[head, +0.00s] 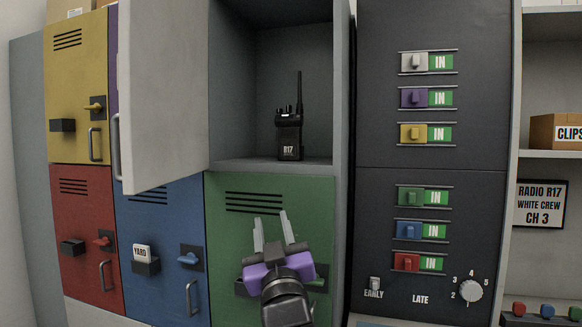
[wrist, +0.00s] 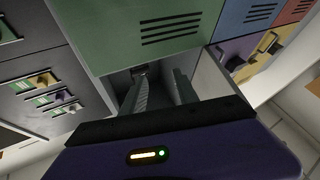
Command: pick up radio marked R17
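The black radio marked R17 (head: 289,143) stands upright with its antenna up on the floor of the open upper locker compartment in the head view. My gripper (head: 271,222) is below it, in front of the green locker door (head: 262,199), with nothing between its fingers. The fingers are apart. The wrist view shows the open fingers (wrist: 162,92) in front of the open compartment; a small dark shape deep inside may be the radio, but I cannot tell.
The open white door (head: 164,95) stands left of the compartment. Yellow (head: 77,90), red (head: 85,200) and blue (head: 165,220) lockers are further left. A dark panel (head: 390,180) with coloured sliders and a knob is right. A sign (head: 540,204) reads radio R17, white crew, CH 3.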

